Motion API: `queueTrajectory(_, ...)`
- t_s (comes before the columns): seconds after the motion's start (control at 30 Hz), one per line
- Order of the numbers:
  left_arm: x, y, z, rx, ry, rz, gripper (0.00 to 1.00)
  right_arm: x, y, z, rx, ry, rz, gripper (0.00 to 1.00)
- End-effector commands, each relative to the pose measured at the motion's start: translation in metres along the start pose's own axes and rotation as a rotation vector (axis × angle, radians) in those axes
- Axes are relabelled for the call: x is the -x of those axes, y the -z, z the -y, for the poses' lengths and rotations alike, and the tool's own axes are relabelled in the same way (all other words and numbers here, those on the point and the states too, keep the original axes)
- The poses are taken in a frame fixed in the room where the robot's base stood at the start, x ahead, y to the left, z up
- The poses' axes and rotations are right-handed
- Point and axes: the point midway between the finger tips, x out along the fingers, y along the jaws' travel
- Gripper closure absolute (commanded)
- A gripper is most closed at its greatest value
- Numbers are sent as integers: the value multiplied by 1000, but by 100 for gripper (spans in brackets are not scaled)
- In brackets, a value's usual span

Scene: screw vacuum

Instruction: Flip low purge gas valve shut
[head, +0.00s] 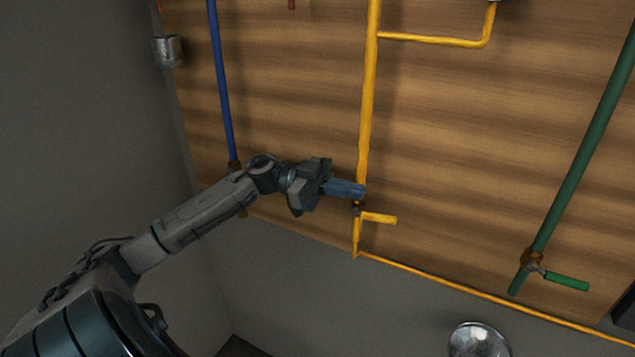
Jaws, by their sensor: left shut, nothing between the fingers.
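A yellow gas pipe (367,100) runs down the wooden wall panel. Low on it sits a valve with a yellow lever handle (379,218). The lever points right, roughly square to the pipe. My left gripper (362,191) comes in from the left and is shut with nothing in it. Its blue fingertips are just above the valve and overlap the pipe in the picture. I cannot tell whether they touch it. My right gripper is not in view.
A blue pipe (221,80) stands left, partly behind my left arm. A green pipe (580,160) with a green lever (567,281) is at the right. A thin yellow pipe (480,294) runs along the panel's lower edge. A shiny round object (478,340) is at the bottom.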

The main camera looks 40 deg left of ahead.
Motion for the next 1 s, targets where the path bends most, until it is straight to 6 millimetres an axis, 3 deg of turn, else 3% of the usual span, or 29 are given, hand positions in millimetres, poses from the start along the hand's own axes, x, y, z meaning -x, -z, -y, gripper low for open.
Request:
queueTrajectory(0.13, 21, -1, 0, 2, 1, 7, 100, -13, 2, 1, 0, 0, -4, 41)
queueTrajectory(0.5, 59, 6, 1, 4, 0, 5, 100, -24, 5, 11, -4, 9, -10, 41)
queueTrajectory(1.0, 68, 10, 2, 1, 0, -1, 100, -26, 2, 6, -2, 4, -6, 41)
